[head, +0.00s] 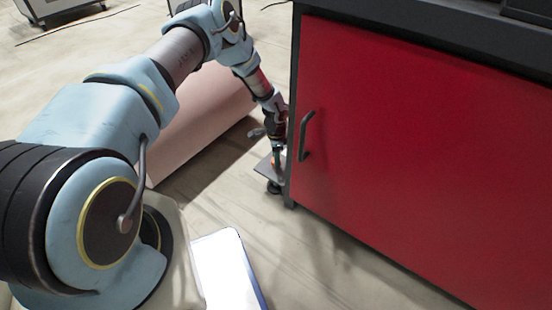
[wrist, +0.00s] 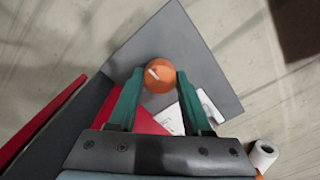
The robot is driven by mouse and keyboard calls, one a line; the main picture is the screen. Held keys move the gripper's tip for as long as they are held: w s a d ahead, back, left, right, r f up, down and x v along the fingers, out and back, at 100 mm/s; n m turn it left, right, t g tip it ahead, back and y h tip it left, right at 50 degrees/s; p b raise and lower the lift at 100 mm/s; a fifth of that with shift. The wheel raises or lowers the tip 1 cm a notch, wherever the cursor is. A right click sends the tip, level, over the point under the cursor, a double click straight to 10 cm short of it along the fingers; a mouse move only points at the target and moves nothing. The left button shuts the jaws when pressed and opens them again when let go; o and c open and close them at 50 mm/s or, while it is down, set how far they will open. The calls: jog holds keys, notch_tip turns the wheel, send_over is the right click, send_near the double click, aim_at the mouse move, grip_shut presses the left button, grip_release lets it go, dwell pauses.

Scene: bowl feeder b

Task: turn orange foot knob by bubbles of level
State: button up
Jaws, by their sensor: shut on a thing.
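The orange knob (wrist: 159,74) is round, with a small white mark on top. It sits over a grey plate (wrist: 195,50) in the wrist view. My gripper (wrist: 159,80) has its two green fingers on either side of the knob, shut on it. In the head view my gripper (head: 277,148) reaches down beside the cabinet's left corner, over the small plate (head: 264,170); the knob is mostly hidden there. A white piece with dark marks (wrist: 172,118) shows partly behind the right finger. I cannot make out any level bubbles.
The red-doored cabinet (head: 420,130) with a dark handle (head: 306,136) stands close right of my gripper. A pinkish block (head: 205,125) lies behind my arm. A white roll-like thing (wrist: 263,155) shows low right in the wrist view. The floor in front is open.

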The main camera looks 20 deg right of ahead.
grip_shut()
jog(key=shift+m, duration=0.3)
jog(key=m+b, duration=0.1)
jog(key=m, duration=0.1)
jog(key=shift+m, duration=0.3)
jog(key=m+b, duration=0.1)
jog(key=m, duration=0.2)
jog(key=shift+m, duration=0.4)
jog(key=m+b, duration=0.1)
jog(key=m, duration=0.5)
jog(key=shift+m, duration=0.3)
jog(key=o, duration=0.9)
grip_release()
